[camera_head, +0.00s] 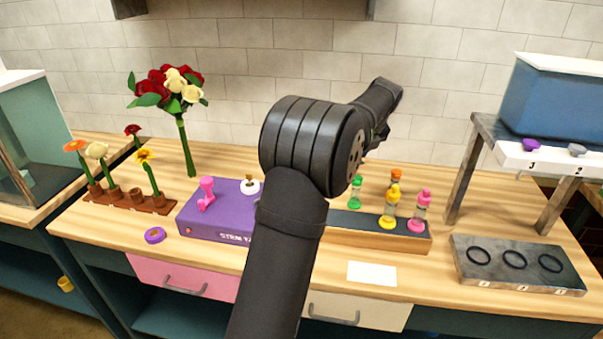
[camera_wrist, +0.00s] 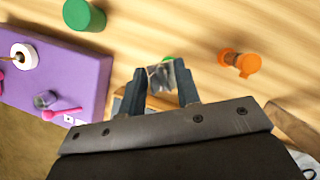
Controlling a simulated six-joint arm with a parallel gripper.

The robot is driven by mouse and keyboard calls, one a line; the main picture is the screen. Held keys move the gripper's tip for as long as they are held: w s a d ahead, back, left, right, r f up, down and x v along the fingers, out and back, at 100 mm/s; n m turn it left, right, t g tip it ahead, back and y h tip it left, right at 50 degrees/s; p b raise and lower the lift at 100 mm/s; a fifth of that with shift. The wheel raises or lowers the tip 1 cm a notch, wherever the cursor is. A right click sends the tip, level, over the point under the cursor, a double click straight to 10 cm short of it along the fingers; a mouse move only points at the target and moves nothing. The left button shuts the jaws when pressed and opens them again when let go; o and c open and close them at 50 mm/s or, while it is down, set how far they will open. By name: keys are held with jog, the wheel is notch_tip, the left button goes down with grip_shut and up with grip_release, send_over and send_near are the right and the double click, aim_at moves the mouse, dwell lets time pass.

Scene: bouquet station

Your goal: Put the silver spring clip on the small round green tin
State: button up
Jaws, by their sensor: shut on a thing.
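My gripper (camera_wrist: 162,82) shows in the wrist view, its two dark fingers shut on a small silver piece, which looks like the silver spring clip (camera_wrist: 163,76). A short green cylinder, which looks like the small round green tin (camera_wrist: 85,16), stands at the top left of the wrist view, apart from the fingers. A green cap (camera_wrist: 168,59) peeks out just behind the held clip. In the head view my arm hides the gripper, the clip and the tin.
The purple box (camera_head: 190,222) lies left of my arm with a pink tool and white spool on it. A bouquet (camera_head: 180,90) stands behind left. Bare wood surrounds the tin.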

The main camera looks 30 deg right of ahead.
jog(key=w+a+r+n+y, duration=0.1)
jog(key=w+a+r+n, duration=0.15)
jog(key=w+a, duration=0.4)
jog(key=w+a+f, duration=0.1)
jog(key=w+f, duration=0.1)
jog(key=w, duration=0.1)
jog(key=w+a+f, duration=0.2)
jog(key=w, duration=0.1)
jog(key=w+a+f, duration=0.1)
jog(key=w+f, duration=0.1)
jog(key=w, duration=0.2)
jog(key=shift+a+f, duration=0.2)
jog(key=shift+f, duration=2.25)
jog(key=shift+f, duration=0.2)
jog(key=o, duration=1)
jog(key=shift+c, duration=0.2)
jog(key=shift+r, duration=0.1)
